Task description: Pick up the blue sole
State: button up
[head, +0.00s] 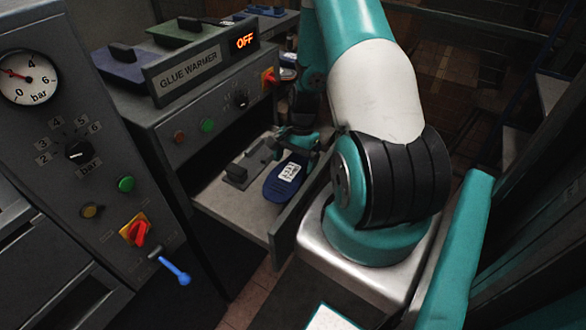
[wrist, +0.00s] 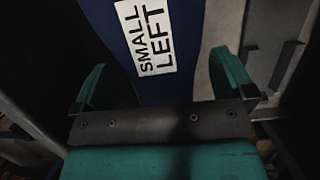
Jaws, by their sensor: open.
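The blue sole (head: 274,190) lies on the grey shelf of the glue warmer in the head view, with a white label facing up. In the wrist view the blue sole (wrist: 190,85) fills the upper middle, and its label reads "SMALL LEFT". My gripper (wrist: 160,68) is open, with one teal finger on each side of the sole and a visible gap to it. In the head view my gripper (head: 298,146) is at the far end of the sole, partly hidden by my arm. Whether the fingers touch the shelf cannot be told.
The glue warmer (head: 190,72) shows "OFF" above the shelf. A panel with a pressure gauge (head: 28,78) and a blue-handled lever (head: 176,270) stand at left.

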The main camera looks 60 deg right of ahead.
jog(key=shift+f, duration=0.1)
jog(key=c, duration=0.8)
